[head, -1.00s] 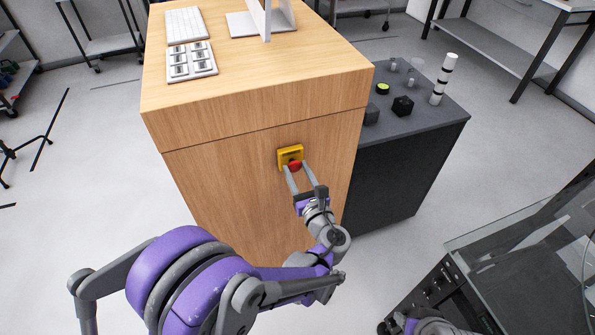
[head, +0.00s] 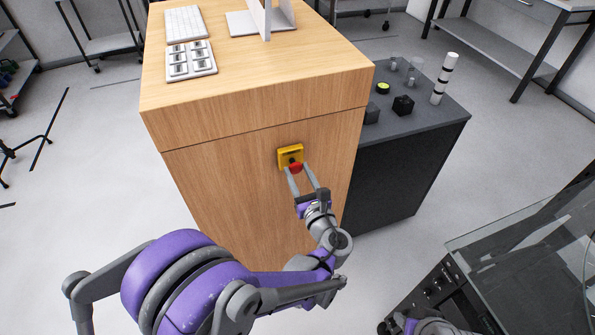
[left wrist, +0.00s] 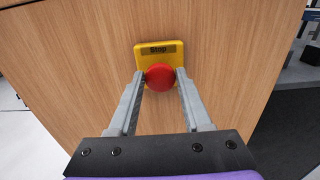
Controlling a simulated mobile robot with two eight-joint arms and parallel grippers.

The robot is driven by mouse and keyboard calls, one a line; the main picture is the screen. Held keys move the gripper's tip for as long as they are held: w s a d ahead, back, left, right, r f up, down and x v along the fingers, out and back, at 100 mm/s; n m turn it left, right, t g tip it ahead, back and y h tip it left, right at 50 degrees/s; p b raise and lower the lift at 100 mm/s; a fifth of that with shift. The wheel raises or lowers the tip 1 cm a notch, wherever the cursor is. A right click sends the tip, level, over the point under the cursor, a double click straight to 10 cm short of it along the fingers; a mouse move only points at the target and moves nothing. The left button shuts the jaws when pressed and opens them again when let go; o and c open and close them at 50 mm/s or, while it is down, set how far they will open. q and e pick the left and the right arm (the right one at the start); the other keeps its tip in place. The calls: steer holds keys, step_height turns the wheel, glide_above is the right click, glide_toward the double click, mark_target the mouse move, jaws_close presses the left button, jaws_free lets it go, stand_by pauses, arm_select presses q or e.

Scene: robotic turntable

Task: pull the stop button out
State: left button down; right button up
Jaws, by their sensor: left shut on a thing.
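The stop button is a red round knob (head: 295,168) on a yellow plate (head: 284,154), fixed to the front of a wooden cabinet. In the left wrist view the red knob (left wrist: 160,77) sits below the dark "Stop" label on the yellow plate (left wrist: 142,60). My left gripper (head: 299,169) has one finger on each side of the knob and is shut on it. Its fingertips (left wrist: 161,77) touch the knob's left and right sides in the left wrist view. At the bottom of the head view, part of my right arm shows, but its gripper cannot be made out.
The wooden cabinet (head: 225,185) carries a keyboard (head: 185,24), a key panel (head: 191,61) and a white stand (head: 245,23). A dark bench (head: 430,110) with small parts stands to its right. A glass-topped dark unit (head: 500,250) is at the lower right.

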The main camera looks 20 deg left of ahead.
arm_select(q)
steer(key=shift+s+d+f, duration=0.1)
steer(key=shift+s+d, duration=0.2)
steer(key=shift+s, duration=0.1)
steer(key=c, duration=0.7)
jaws_free()
steer(key=o, duration=0.3)
steer(key=shift+o, duration=0.2)
steer(key=v, duration=1.1)
steer(key=shift+b, duration=0.3)
steer(key=shift+w+a, duration=0.1)
